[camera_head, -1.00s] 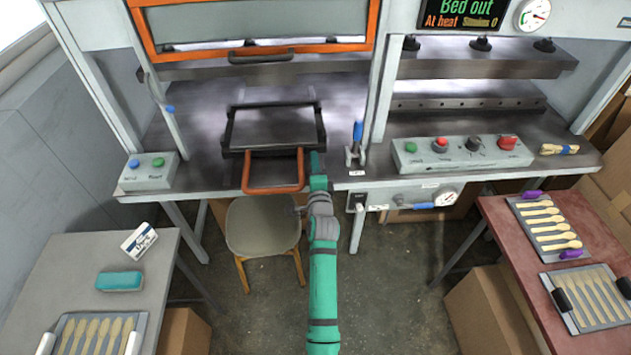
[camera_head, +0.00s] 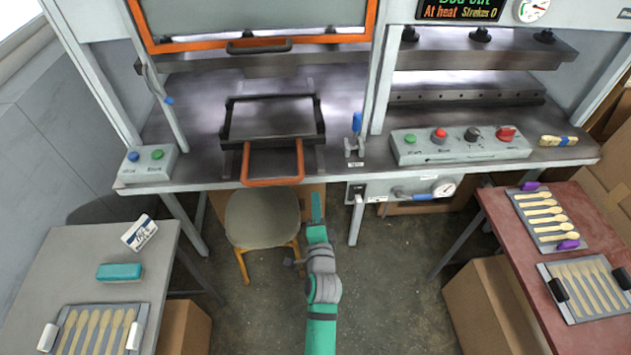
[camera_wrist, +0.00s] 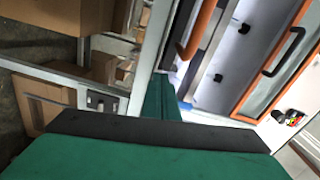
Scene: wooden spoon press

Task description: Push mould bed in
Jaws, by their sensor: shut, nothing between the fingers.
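The mould bed (camera_head: 272,118) is a dark-framed flat plate on the press bench in the head view. Its orange loop handle (camera_head: 272,182) sticks out over the bench's front edge. The display (camera_head: 460,10) is partly cut off; its lower line reads "At heat". My gripper (camera_head: 317,208) is green, shut and empty, in front of the bench and just right of the handle, apart from it. In the wrist view the green fingers (camera_wrist: 160,98) point toward the bench, and part of an orange bar (camera_wrist: 200,32) shows beyond them.
The raised orange-framed guard (camera_head: 255,45) hangs above the bed. A stool (camera_head: 262,220) stands under the handle. A blue-handled lever (camera_head: 356,138) is right of the bed. Side tables hold spoon trays (camera_head: 100,310). The floor between them is mostly clear.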

